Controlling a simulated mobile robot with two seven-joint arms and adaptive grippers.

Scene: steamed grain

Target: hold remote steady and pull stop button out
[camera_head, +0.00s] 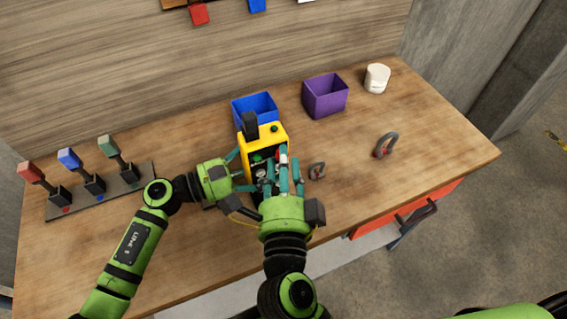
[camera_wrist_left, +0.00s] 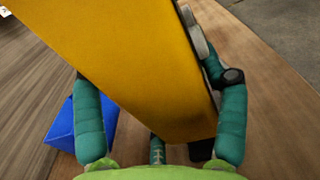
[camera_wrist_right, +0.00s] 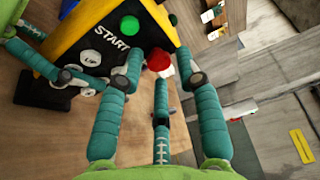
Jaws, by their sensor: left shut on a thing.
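The remote is a yellow and black box; its yellow top (camera_head: 272,133) shows in the head view beside the blue bin. In the right wrist view its front (camera_wrist_right: 100,45) carries a green START button (camera_wrist_right: 129,25). The red stop button (camera_wrist_right: 158,60) is on its right side. My left gripper (camera_head: 245,172) is shut on the remote; its fingers straddle the yellow body (camera_wrist_left: 130,60) in the left wrist view. My right gripper (camera_wrist_right: 160,68) is open, with its fingertips on either side of the stop button. Whether they touch it is unclear.
A blue bin (camera_head: 252,97) stands behind the remote, with a purple bin (camera_head: 325,97) and a white cup (camera_head: 377,79) further right. A lever panel (camera_head: 128,180) is at left. The table's right part is mostly clear.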

